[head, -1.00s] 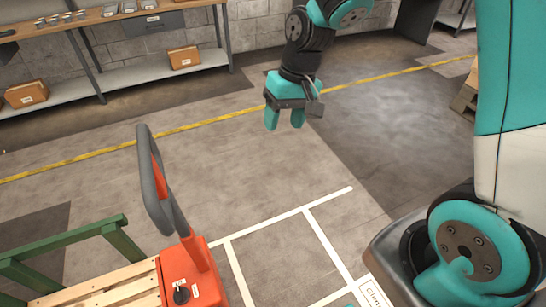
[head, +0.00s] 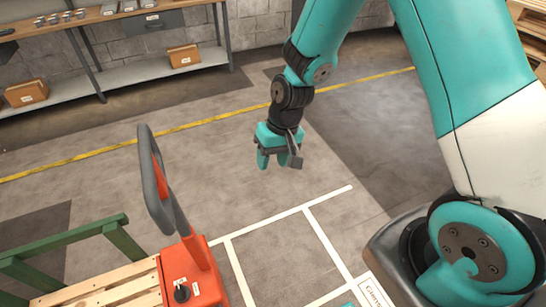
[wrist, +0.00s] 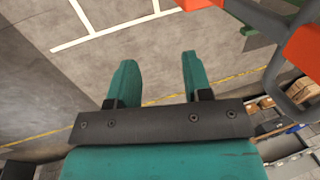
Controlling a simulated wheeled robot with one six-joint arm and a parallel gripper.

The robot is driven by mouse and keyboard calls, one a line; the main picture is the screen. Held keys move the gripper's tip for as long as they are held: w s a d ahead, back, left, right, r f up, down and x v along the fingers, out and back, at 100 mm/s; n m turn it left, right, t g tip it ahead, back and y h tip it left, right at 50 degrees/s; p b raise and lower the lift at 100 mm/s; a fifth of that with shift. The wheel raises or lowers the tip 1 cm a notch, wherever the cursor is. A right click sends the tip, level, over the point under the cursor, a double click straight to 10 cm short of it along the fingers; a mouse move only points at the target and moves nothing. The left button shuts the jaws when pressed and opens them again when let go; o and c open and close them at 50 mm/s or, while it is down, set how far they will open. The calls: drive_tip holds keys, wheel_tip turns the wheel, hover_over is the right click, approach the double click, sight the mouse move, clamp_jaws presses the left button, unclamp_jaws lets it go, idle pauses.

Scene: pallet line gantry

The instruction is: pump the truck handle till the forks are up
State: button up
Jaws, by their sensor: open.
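The pallet truck's handle (head: 153,185) is a grey loop on an orange stem, standing up and leaning a little left in the head view. It rises from the truck's orange body (head: 191,277), which has a small black knob on top. The handle also shows at the right of the wrist view (wrist: 274,88). My gripper (head: 272,163) is open and empty, pointing down in the air to the right of the handle and apart from it. Its two teal fingers show apart in the wrist view (wrist: 157,75). The forks are hidden.
A wooden pallet (head: 112,289) with a green frame (head: 70,238) lies left of the truck. A workbench with a lower shelf (head: 145,78) holding cardboard boxes stands along the back wall. The floor between, crossed by a yellow line (head: 215,120), is clear.

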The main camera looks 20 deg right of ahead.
clamp_jaws()
drive_tip(key=shift+o, duration=1.3)
unclamp_jaws()
drive_tip(key=shift+r, duration=0.15)
drive_tip(key=b+v, duration=0.1)
drive_tip(key=v, duration=1.6)
drive_tip(key=shift+d, duration=0.15)
drive_tip(key=shift+c, duration=0.3)
